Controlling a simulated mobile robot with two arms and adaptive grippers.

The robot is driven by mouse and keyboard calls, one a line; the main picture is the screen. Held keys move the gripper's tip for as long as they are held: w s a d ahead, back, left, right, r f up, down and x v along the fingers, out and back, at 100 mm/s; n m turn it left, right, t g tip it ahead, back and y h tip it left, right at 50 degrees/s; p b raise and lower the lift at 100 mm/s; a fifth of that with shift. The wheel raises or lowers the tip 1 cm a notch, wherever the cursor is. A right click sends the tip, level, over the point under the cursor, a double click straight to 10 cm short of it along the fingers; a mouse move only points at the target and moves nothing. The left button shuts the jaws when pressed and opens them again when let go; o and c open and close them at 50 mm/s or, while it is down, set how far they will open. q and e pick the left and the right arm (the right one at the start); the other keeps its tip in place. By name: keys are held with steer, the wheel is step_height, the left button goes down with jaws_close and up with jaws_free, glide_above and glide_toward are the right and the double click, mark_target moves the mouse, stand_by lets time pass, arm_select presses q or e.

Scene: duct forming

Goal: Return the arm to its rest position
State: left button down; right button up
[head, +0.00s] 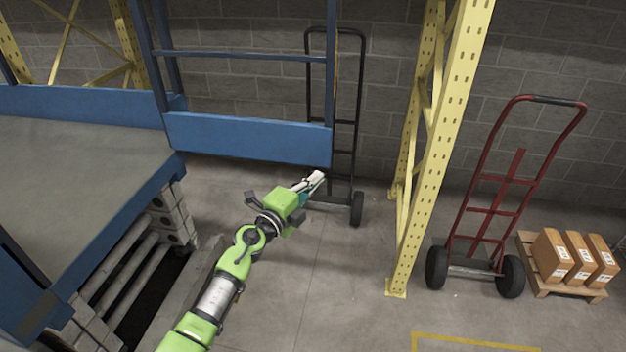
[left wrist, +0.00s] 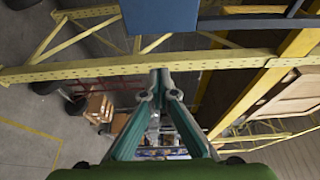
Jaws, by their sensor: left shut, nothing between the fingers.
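My left arm, bright green with grey and black joints, reaches up from the bottom of the head view. Its gripper (head: 316,178) is at the far end, in front of the black hand truck and just below the blue panel. In the left wrist view the two teal fingers of the left gripper (left wrist: 160,78) come together at their tips. The gripper is shut with nothing held in it. My right gripper shows in neither view.
A blue-edged platform (head: 75,145) stands at left, with a blue guard panel (head: 250,138) close to the gripper. A black hand truck (head: 357,208), a yellow rack post (head: 440,150), a red hand truck (head: 490,210) and boxes (head: 553,255) on a pallet stand right. Floor between is clear.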

arm_select(q)
steer(key=s+a+f+n+g+y+b, duration=0.2)
steer(key=s+a+f+n, duration=0.45)
steer(key=f, duration=0.85)
steer(key=s+a+f+n+g+y+b, duration=0.1)
steer(key=s+a+f+n+y+b, duration=0.15)
steer(key=s+f, duration=0.95)
steer(key=s+a+f+n+g+y+b, duration=0.1)
steer(key=s+a+f+n+g+y, duration=0.25)
steer(key=f, duration=1.45)
steer(key=s+a+f+n+g+b, duration=0.1)
steer(key=s+a+f+n, duration=0.2)
steer(key=s+f, duration=0.65)
steer(key=s+a+f+n+g+b, duration=0.1)
steer(key=s+a+f+n+g, duration=0.15)
steer(key=s+f, duration=0.65)
steer(key=s+a+f+n+g+b, duration=0.1)
steer(key=s+f+n+g, duration=0.1)
steer(key=s, duration=1.1)
steer(key=s+a+f+n+g+y+b, duration=0.1)
steer(key=s+a+f+g, duration=0.1)
steer(key=s, duration=1.1)
steer(key=shift+s+f+n, duration=0.3)
steer(key=shift+f+n, duration=0.1)
steer(key=shift+f, duration=0.25)
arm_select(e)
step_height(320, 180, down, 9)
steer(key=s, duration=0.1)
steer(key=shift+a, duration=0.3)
